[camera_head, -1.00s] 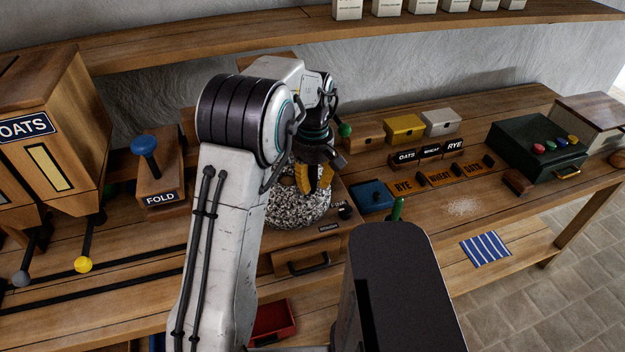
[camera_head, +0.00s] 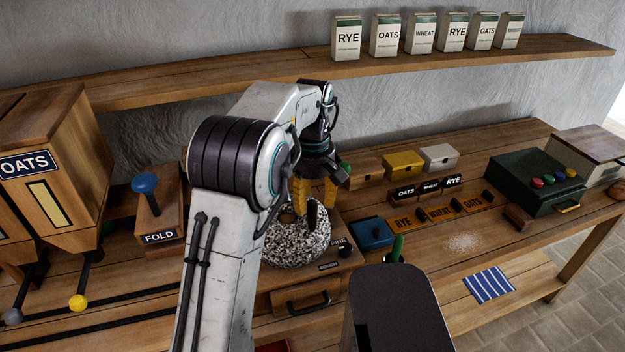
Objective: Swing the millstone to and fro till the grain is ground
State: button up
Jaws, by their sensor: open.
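The millstone (camera_head: 296,245) is a round, speckled black-and-white stone on a wooden mill base (camera_head: 342,262) in the middle of the bench. I cannot tell whether the fingers touch the stone. The mill base has a drawer (camera_head: 299,297) with a dark handle at its front. No grain can be made out.
A FOLD lever (camera_head: 146,183) with a blue knob and an OATS hopper (camera_head: 45,165) stand left. A blue box (camera_head: 372,232), label plates (camera_head: 440,215) and a dark green box (camera_head: 535,175) lie right. Labelled packets (camera_head: 420,33) line the shelf. Pale powder (camera_head: 466,243) lies on the bench.

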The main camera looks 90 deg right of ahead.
jog(key=shift+r, duration=2.95)
jog(key=shift+w, duration=0.15)
